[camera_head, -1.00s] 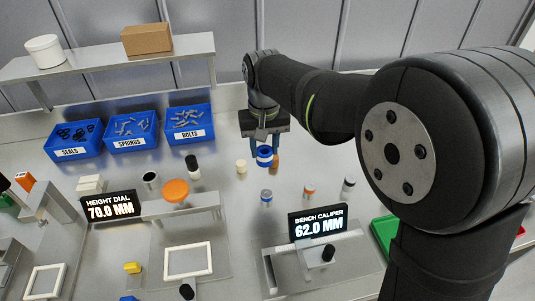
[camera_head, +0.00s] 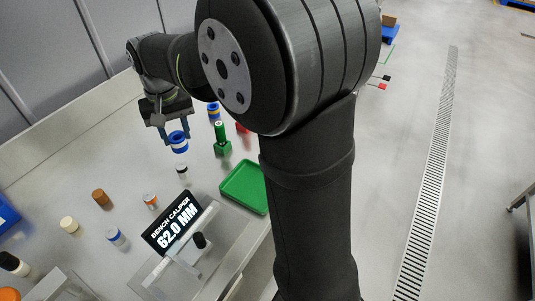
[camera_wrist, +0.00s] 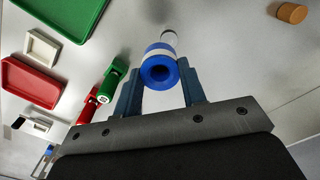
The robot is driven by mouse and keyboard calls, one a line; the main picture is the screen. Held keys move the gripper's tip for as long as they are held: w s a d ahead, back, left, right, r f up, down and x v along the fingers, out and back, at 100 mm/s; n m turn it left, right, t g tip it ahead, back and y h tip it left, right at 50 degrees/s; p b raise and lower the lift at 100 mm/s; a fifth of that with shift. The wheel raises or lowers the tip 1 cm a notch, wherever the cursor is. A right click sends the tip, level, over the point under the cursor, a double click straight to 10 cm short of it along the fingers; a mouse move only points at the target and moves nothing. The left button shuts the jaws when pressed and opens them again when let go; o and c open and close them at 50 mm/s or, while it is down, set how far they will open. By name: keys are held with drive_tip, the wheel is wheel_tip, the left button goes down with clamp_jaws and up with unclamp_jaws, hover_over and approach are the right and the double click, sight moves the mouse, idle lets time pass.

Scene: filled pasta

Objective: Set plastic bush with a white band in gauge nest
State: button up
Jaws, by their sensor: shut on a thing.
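My gripper (camera_head: 170,136) is shut on a blue plastic bush with a white band (camera_head: 179,143), held above the bench. In the wrist view, the bush (camera_wrist: 158,68) sits between both fingers of my gripper (camera_wrist: 158,84), its open bore facing the camera. I cannot tell surely which fixture is the gauge nest. A white square frame (camera_wrist: 41,48) lies at the left of the wrist view, apart from the bush.
Near my gripper stand a green block with an upright cylinder (camera_head: 221,140), a red one (camera_head: 242,127) and a white-and-black cylinder (camera_head: 182,170). A green tray (camera_head: 246,187) and the bench caliper display (camera_head: 172,226) are nearer. A red tray (camera_wrist: 32,82) shows in the wrist view.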

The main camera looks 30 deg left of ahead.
drive_tip(key=w+d+m, duration=0.6)
drive_tip(key=w+d, duration=0.5)
drive_tip(key=d, duration=0.4)
drive_tip(key=w+d+m, duration=0.5)
drive_tip(key=w+d, duration=0.5)
drive_tip(key=d, duration=0.4)
drive_tip(key=a+f, duration=0.2)
drive_tip(key=a, duration=0.1)
drive_tip(key=a+f, duration=0.2)
drive_tip(key=a, duration=0.2)
drive_tip(key=a+f, duration=0.3)
drive_tip(key=a, duration=0.1)
drive_tip(key=shift+s, duration=0.4)
drive_tip(key=shift+f, duration=2)
drive_tip(key=shift+f, duration=0.15)
drive_tip(key=o, duration=1.1)
